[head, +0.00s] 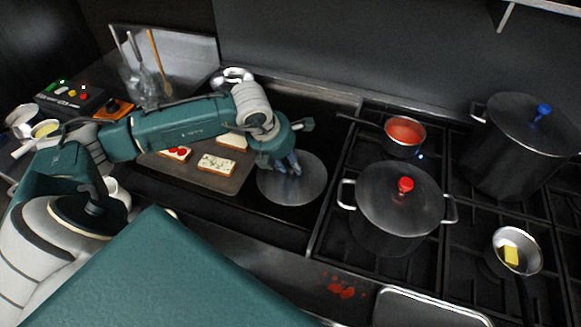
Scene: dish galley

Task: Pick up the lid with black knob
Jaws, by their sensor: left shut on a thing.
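A round grey metal lid (300,190) shows in the head view, on or just above the dark counter left of the stove. My left gripper (288,166) reaches over it from the left, its fingers pointing down at the lid's upper middle. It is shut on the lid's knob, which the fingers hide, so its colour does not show. I cannot tell whether the lid is clear of the counter. My right gripper is not in view.
A tray (222,184) with topped bread slices lies left of the lid. On the stove stand a red-knobbed lidded pot (390,215), a small pan of red sauce (404,133), a large blue-knobbed pot (515,150) and a butter pan (517,250). Red splashes (341,290) mark the front edge.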

